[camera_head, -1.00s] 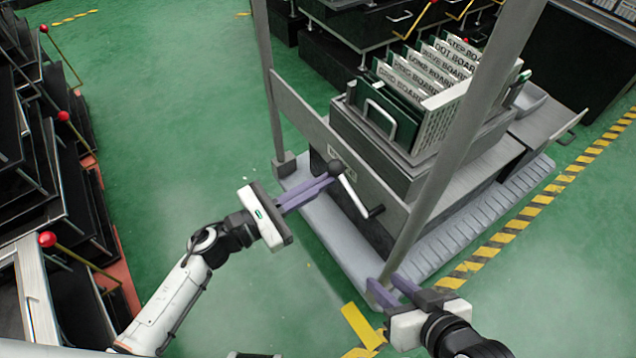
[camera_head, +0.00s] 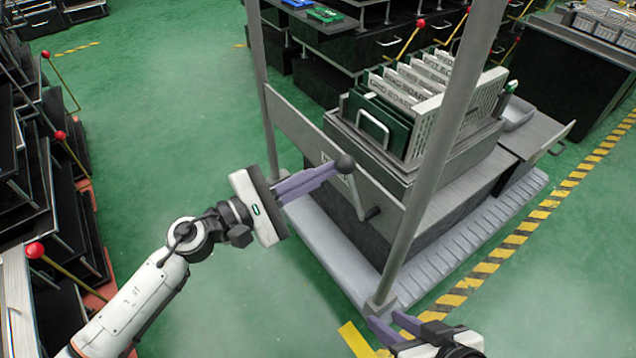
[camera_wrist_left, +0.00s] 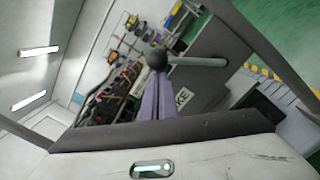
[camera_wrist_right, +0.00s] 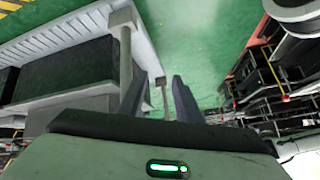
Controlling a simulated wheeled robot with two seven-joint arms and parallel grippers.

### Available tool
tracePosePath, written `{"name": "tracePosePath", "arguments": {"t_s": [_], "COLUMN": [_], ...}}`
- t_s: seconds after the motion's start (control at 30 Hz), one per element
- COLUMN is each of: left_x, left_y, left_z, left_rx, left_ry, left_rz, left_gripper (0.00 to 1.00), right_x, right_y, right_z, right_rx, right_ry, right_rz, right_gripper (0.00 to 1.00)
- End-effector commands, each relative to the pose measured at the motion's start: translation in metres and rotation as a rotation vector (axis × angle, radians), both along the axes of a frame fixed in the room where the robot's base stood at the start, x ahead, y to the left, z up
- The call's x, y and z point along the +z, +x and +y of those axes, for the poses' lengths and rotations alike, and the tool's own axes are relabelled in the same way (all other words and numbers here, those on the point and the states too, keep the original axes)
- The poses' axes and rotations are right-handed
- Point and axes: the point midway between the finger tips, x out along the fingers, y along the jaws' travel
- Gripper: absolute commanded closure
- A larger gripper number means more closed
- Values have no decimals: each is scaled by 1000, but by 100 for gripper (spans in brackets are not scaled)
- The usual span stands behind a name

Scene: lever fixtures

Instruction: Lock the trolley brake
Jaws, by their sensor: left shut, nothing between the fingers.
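The brake lever (camera_head: 357,193) is a light rod with a black ball knob (camera_head: 345,164), on the trolley's (camera_head: 300,135) near side panel. The rod leans up and left from its pivot. My left gripper (camera_head: 334,168) is shut and empty, its purple fingertips at the knob. In the left wrist view the knob (camera_wrist_left: 157,60) sits just past the closed fingertips, with the rod (camera_wrist_left: 200,62) running right; contact is unclear. A partly hidden label (camera_wrist_left: 183,97) ends in "KE". My right gripper (camera_head: 382,325) is open and empty near the front post's foot.
Upright grey posts (camera_head: 440,150) stand at the trolley's corners, one close to my right gripper. A rack of boards (camera_head: 410,95) sits on top. Dark shelving with red-knobbed levers (camera_head: 35,250) lies at left. Green floor (camera_head: 170,110) between is clear.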

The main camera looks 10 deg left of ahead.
Motion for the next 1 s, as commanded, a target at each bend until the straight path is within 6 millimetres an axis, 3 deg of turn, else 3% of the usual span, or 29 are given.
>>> {"name": "tracePosePath", "arguments": {"t_s": [0.57, 1.0], "left_x": [31, 33], "left_y": [-31, -41], "left_z": [-28, -37], "left_rx": [-2, -2], "left_ry": [313, 314], "left_rz": [-350, -351], "left_gripper": [100, 100], "right_x": [0, -6], "right_y": [-2, -4], "right_z": [-3, -8], "right_rx": [1, -12], "right_ry": [-18, -37], "right_rz": [13, 20], "right_gripper": [69, 69]}}
